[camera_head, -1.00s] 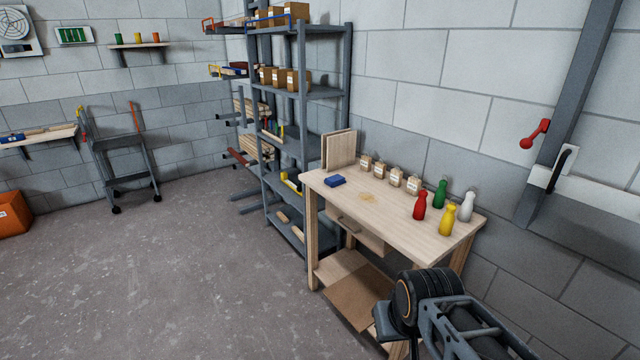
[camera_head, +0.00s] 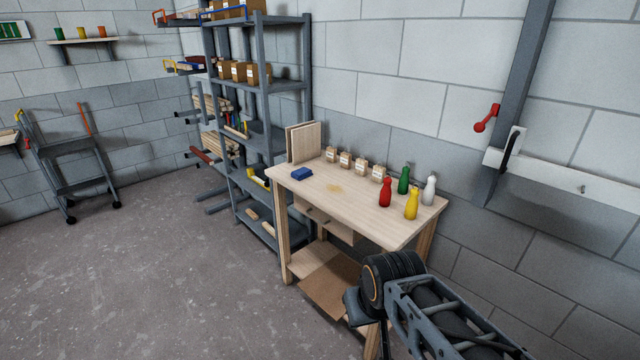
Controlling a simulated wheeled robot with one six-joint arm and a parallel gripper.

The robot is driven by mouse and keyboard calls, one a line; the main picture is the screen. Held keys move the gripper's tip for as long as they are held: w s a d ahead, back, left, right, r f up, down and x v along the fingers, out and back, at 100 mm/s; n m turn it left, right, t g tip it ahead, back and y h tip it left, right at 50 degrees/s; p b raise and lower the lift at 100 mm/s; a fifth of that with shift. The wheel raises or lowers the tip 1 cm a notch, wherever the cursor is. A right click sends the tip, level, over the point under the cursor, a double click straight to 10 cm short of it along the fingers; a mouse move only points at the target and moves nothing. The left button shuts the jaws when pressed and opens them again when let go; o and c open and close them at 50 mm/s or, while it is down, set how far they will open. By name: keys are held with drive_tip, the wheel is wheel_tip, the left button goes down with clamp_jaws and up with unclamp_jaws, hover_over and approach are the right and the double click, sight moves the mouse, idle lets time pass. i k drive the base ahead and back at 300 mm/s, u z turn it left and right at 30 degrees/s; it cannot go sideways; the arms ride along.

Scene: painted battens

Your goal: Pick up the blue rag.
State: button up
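The blue rag (camera_head: 302,174) looks like a small folded blue block. It lies on the left part of the wooden workbench top (camera_head: 345,208), in front of two upright boards. My arm reaches in from the lower right, in front of the bench and below the level of its top, well apart from the rag. The gripper's fingers cannot be made out; only dark arm parts show.
Red (camera_head: 385,193), green (camera_head: 404,180), yellow (camera_head: 412,204) and white (camera_head: 429,189) bottles stand on the bench's right part. Several small labelled boxes (camera_head: 345,160) line its back. A grey shelf rack (camera_head: 262,100) stands left of the bench. The floor (camera_head: 150,280) at left is clear.

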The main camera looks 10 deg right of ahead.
sight(301, 173)
drive_tip(key=u, duration=0.5)
drive_tip(key=k, duration=0.6)
drive_tip(key=u, duration=0.8)
drive_tip(key=i, duration=1.45)
drive_tip(key=z, duration=0.2)
drive_tip(key=i, duration=1.75)
drive_tip(key=z, duration=1.7)
drive_tip(key=i, duration=1.15)
drive_tip(key=z, duration=0.95)
